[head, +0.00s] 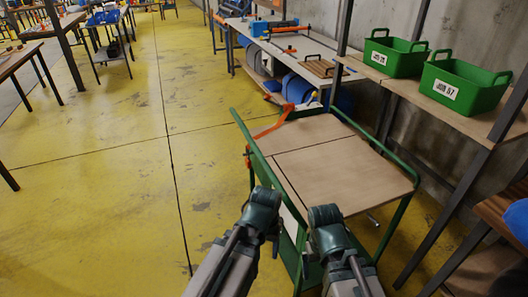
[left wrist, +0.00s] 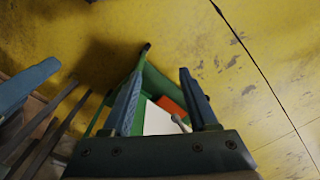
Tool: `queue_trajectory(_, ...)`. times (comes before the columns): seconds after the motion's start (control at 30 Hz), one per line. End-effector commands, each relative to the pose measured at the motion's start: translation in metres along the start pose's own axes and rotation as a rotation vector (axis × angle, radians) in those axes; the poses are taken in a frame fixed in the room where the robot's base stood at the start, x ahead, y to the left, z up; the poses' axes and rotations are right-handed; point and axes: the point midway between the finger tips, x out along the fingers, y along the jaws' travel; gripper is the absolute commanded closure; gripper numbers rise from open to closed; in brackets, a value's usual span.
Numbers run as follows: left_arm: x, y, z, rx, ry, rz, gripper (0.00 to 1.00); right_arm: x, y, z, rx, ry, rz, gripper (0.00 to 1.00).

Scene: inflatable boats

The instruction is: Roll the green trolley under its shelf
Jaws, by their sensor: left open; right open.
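The green trolley (head: 340,170) stands on the floor, with a green tube frame and a wooden top. Its left side rail runs close to my grippers. The shelf (head: 405,84) is a wooden board on dark posts behind it at right, bearing two green crates. My left gripper (head: 262,200) is at the trolley's near left side. In the left wrist view its fingers (left wrist: 160,82) are open, with green frame (left wrist: 150,78) and a white panel showing between and below them; contact cannot be told. My right gripper (head: 325,212) is open at the trolley's near edge; its fingertips are hard to make out.
A workbench (head: 285,42) with blue items beneath stands behind the trolley. An orange strap (head: 275,124) lies at the trolley's far left corner. A table edge (head: 505,215) and blue object (head: 517,218) are at right. The yellow floor (head: 110,160) at left is clear.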

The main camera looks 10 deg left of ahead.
Motion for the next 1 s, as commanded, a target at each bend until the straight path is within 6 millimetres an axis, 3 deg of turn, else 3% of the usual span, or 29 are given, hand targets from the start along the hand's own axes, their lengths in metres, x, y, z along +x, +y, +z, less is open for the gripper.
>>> queue_trajectory(0.03, 0.029, -0.006, -0.003, -0.022, 0.008, 0.015, 0.41, 0.028, -0.003, -0.002, 0.000, 0.000, 0.000, 0.06)
queue_trajectory(0.2, 0.083, -0.020, -0.019, -0.109, 0.059, 0.114, 0.41, 0.083, -0.008, -0.005, -0.001, 0.000, 0.001, 0.06)
queue_trajectory(0.4, 0.120, -0.032, -0.059, -0.265, 0.187, 0.367, 0.41, 0.137, -0.013, -0.008, -0.001, 0.000, 0.002, 0.06)
queue_trajectory(0.57, 0.093, -0.039, -0.102, -0.407, 0.340, 0.645, 0.41, 0.145, -0.014, -0.009, -0.001, 0.000, 0.003, 0.06)
queue_trajectory(0.67, 0.061, -0.052, -0.128, -0.500, 0.446, 0.828, 0.41, 0.147, -0.014, -0.009, -0.001, 0.000, 0.003, 0.06)
queue_trajectory(0.8, 0.003, -0.086, -0.161, -0.639, 0.611, 1.092, 0.41, 0.146, -0.014, -0.009, -0.001, 0.000, 0.003, 0.06)
queue_trajectory(1.0, -0.068, -0.152, -0.181, -0.806, 0.813, 1.396, 0.41, 0.146, -0.014, -0.009, -0.001, 0.000, 0.003, 0.06)
